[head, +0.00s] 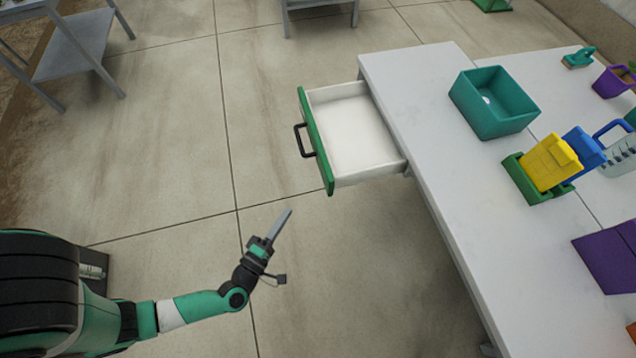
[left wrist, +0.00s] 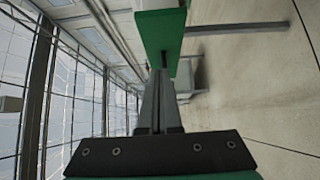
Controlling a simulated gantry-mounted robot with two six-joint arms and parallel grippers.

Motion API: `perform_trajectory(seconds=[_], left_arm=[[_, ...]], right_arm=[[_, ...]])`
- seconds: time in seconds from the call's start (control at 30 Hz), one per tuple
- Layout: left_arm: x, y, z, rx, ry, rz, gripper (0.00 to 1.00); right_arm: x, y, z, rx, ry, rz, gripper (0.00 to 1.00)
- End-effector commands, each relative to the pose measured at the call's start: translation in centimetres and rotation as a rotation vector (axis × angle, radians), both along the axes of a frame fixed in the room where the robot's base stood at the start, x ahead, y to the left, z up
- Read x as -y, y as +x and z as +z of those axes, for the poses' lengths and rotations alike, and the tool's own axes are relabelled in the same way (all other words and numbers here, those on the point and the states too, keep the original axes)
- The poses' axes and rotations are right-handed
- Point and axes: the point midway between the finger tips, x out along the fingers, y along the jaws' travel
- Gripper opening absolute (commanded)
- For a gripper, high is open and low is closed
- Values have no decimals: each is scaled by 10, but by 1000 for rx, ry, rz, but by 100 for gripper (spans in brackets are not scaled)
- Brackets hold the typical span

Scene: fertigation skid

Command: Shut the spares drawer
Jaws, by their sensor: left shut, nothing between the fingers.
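The spares drawer (head: 352,130) is pulled out from the left end of the white table in the head view. It has a green front (head: 315,140), a dark handle (head: 303,140) and white inner walls, and looks empty. My left gripper (head: 287,213) is shut and empty, below and to the left of the drawer, apart from it. In the left wrist view, my shut fingers (left wrist: 158,105) point toward a green panel (left wrist: 162,38), which appears to be the drawer front. My right gripper is not in view.
The white table (head: 425,130) carries a teal bin (head: 493,102), a green holder with yellow and blue packets (head: 552,163), and a purple item (head: 608,257). A grey metal table (head: 75,45) stands at the upper left. The floor around the drawer is clear.

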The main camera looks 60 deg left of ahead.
Motion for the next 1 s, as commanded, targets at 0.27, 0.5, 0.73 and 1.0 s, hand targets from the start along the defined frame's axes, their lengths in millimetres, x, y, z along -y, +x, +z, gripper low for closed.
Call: perform_trajectory(seconds=[0.27, 0.5, 0.73, 1.0], left_arm=[[-21, 36, -3, 7, 2, 10, 0], [-45, 83, -2, 5, 3, 5, 0], [-36, 117, 1, 4, 2, -4, 0], [-34, 124, 1, 1, 2, -1, 0]], right_arm=[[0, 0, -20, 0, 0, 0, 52], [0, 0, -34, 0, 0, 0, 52], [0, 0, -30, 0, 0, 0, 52], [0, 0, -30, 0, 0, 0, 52]])
